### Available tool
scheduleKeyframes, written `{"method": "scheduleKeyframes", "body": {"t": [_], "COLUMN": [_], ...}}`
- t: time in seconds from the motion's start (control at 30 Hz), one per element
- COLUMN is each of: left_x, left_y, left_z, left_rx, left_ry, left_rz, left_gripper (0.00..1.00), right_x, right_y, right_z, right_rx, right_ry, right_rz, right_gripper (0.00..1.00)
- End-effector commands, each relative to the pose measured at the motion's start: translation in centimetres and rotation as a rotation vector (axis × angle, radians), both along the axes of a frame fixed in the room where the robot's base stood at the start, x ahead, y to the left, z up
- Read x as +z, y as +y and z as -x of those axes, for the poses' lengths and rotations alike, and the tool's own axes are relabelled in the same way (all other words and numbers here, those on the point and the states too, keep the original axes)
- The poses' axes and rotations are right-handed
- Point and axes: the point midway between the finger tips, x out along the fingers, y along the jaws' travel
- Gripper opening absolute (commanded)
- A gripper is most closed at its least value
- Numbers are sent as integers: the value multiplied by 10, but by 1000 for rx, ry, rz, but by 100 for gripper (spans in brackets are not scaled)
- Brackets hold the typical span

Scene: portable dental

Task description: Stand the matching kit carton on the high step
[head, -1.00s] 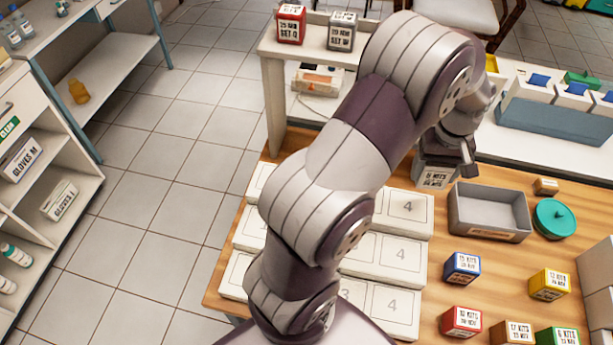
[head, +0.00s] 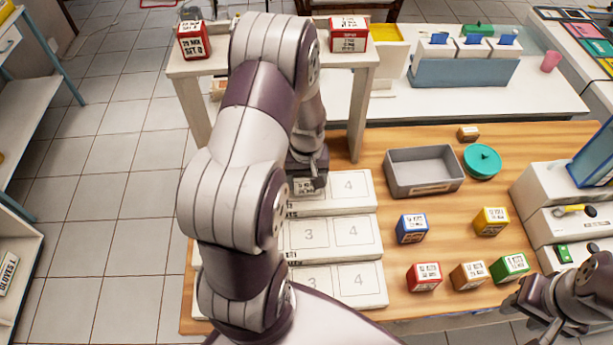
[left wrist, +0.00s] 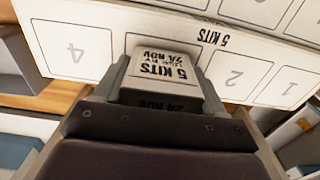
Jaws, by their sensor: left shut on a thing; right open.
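My left gripper (head: 308,168) is shut on a grey-white kit carton (head: 308,187), held at the far step (head: 345,205) of the white numbered steps. In the left wrist view the carton (left wrist: 163,82) reads "5 KITS", "24 NOV", upside down. It covers the place between slots 4 and 2 on a white step (left wrist: 120,22) whose edge also reads "5 KITS". I cannot tell whether the carton touches it. The middle step (head: 335,240) and near step (head: 340,288) show slots 3 and 4; my arm hides their left parts. My right gripper (head: 532,318) is open and empty at lower right.
Blue (head: 411,229), yellow (head: 491,221), red (head: 424,277), brown (head: 468,276) and green (head: 509,268) cartons stand right of the steps. A grey tray (head: 424,188) and teal lid (head: 482,161) lie behind. A raised white shelf (head: 190,70) holds more boxes.

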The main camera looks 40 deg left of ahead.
Motion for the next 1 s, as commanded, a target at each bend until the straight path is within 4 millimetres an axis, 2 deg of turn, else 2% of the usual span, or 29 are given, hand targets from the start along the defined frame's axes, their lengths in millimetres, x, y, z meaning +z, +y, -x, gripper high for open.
{"method": "scheduleKeyframes", "body": {"t": [0.37,0.4,0.47,0.7,0.83,1.0], "left_x": [-6,-6,-5,-5,4,46], "left_y": [0,0,0,0,0,0], "left_z": [-1,-1,-1,-1,-1,-2], "left_rx": [0,0,0,0,0,0], "left_ry": [-2,-3,-2,-2,-4,-9], "left_rz": [-1,-1,-1,-1,-2,-3], "left_gripper": [39,80,96,96,96,96], "right_x": [-2,-2,-1,-1,-1,-7], "right_y": [0,0,0,0,0,0], "right_z": [0,0,0,0,0,0], "right_rx": [0,0,0,0,0,0], "right_ry": [0,0,0,0,0,0], "right_rz": [0,0,0,0,0,0], "right_gripper": [43,43,43,43,43,43]}}
